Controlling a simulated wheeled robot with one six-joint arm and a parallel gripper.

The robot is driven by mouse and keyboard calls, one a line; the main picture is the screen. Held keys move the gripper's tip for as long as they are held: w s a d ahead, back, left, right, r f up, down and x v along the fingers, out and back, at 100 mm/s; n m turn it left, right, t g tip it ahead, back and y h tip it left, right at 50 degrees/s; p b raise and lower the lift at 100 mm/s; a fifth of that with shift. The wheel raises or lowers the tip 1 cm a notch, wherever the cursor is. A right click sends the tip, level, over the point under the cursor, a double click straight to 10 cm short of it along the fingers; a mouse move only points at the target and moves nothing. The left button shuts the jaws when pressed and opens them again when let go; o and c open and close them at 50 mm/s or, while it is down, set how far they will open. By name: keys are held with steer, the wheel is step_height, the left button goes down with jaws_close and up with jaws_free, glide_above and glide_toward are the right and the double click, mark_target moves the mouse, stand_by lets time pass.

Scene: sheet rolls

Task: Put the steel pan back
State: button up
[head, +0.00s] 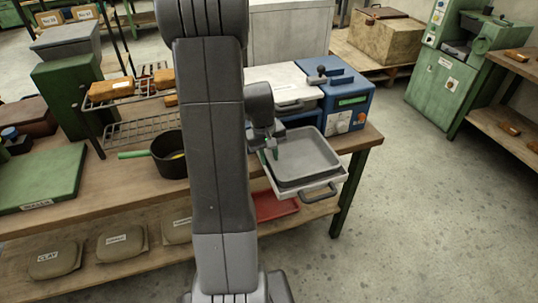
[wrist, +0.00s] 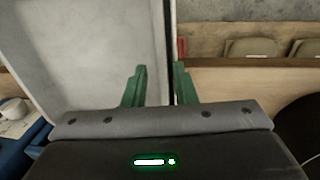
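The steel pan (head: 305,158) is a shallow grey square tray. It sits in a pale pulled-out drawer frame (head: 330,184) in front of the blue machine (head: 345,103) at the bench's right end. My gripper (head: 271,156) points down at the pan's left rim. In the wrist view the green fingers of my gripper (wrist: 159,76) are apart, with the pan (wrist: 90,50) filling the left side and its edge running between them. I cannot tell whether a finger touches the rim. The machine's inside is hidden.
A black pot (head: 170,158) with a green handle stands left of my arm on the bench (head: 105,195). A wire rack (head: 140,128) with wooden blocks is behind it. A dark handle (head: 320,193) sticks out at the drawer front. Floor to the right is clear.

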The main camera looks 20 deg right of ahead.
step_height(320, 180, up, 12)
steer(key=a, duration=0.1)
steer(key=shift+a+r, duration=0.15)
steer(key=shift+a, duration=0.15)
steer(key=shift+s, duration=0.1)
stand_by(1.1)
